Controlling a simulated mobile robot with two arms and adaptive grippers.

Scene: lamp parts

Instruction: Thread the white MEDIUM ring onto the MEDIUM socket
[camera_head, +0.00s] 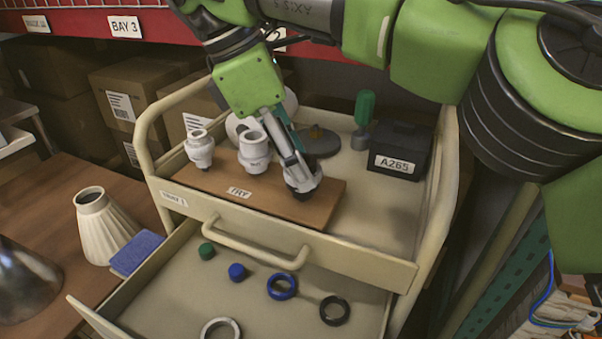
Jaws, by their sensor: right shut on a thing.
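My right gripper (302,181) reaches down from above at the right end of a wooden board (225,190). It is shut on a white part (311,187) there. The fingers cover much of this part, so I cannot tell whether it is the ring, or how it sits on any socket below. Two white sockets stand upright on the board to its left: a smaller one (200,151) and a larger one (254,153). A white ring (221,329) lies in the open drawer at the bottom edge. My left gripper is not in view.
The cart tray also holds a dark box (403,150), a green-handled tool (363,115) and a grey disc (319,142). The drawer (189,299) holds a blue ring (282,286), a black ring (335,310) and two caps. A ribbed shade (103,230) stands left.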

